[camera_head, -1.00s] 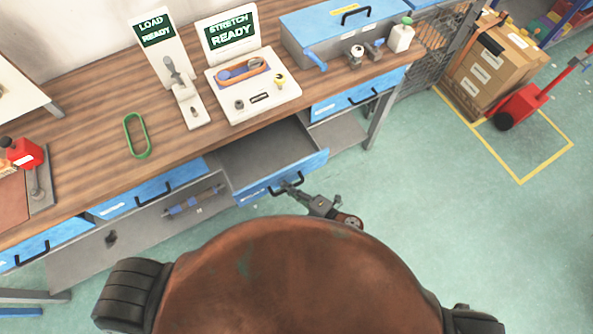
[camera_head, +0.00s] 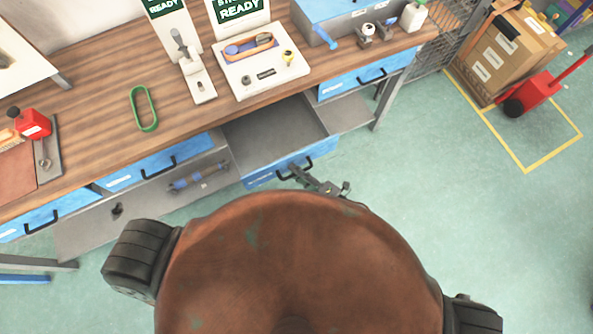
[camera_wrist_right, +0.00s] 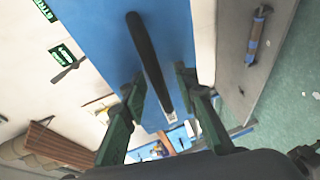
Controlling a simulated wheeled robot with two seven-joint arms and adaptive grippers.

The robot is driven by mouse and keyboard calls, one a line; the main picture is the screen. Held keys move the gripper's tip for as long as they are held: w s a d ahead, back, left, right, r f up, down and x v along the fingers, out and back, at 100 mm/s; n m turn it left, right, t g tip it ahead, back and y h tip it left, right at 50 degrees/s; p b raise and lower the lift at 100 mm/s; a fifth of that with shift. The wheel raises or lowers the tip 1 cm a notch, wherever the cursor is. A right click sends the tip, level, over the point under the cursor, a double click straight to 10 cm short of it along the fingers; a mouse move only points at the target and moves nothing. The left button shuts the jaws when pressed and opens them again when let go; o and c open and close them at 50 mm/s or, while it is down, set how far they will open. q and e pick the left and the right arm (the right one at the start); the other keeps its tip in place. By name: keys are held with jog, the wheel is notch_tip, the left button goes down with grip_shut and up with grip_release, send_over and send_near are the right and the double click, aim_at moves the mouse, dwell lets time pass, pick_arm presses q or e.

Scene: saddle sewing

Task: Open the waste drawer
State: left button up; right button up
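The drawer with the blue front (camera_head: 262,178) stands pulled out from under the workbench, and its grey inside (camera_head: 275,135) looks empty. Its label cannot be read. Its black bar handle (camera_wrist_right: 148,50) shows close up in the right wrist view. My right gripper (camera_head: 303,175) is at this handle, in front of the drawer. In the right wrist view the fingers of my right gripper (camera_wrist_right: 160,85) stand apart, one on each side of the handle, with gaps between. My left gripper is not in view.
The wooden bench (camera_head: 100,105) carries a green loop (camera_head: 144,108), a white fixture (camera_head: 262,70) and a grey-blue toolbox (camera_head: 335,22). Other closed blue drawers (camera_head: 155,165) flank the open one. A red hand truck (camera_head: 530,98) and carton stand at right.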

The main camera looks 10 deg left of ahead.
jog(key=v, duration=1.2)
dwell(0.4)
jog(key=w+d+f+m+t+h, duration=0.25)
jog(key=w+d+f+m, duration=0.2)
jog(key=d+f, duration=0.3)
jog(key=w+d+f+m+t+h, duration=0.1)
jog(key=w+d+f+m+h, duration=0.35)
jog(key=f, duration=0.45)
jog(key=s+d+f+m+g+h, duration=0.1)
jog(key=s+d+f+m+h, duration=0.2)
jog(key=d+f, duration=0.4)
jog(key=s+d+f+m+h, duration=0.1)
jog(key=s+d+f+m, duration=0.25)
jog(key=d+f, duration=0.3)
jog(key=s+d+f+m+g+h, duration=0.2)
jog(key=s+d+f+m, duration=0.2)
jog(key=s+f, duration=0.35)
jog(key=s+d+f+m+g+h, duration=0.1)
jog(key=s+d+f+m+g, duration=0.25)
jog(key=s+f, duration=0.45)
jog(key=s+f+m+g, duration=0.1)
jog(key=s+f+m, duration=0.1)
jog(key=s, duration=0.7)
jog(key=s+f+m+g, duration=0.2)
jog(key=s+m, duration=0.1)
jog(key=s, duration=0.7)
jog(key=shift+s+f+h, duration=0.25)
jog(key=shift+f+h, duration=0.05)
jog(key=shift+f, duration=0.1)
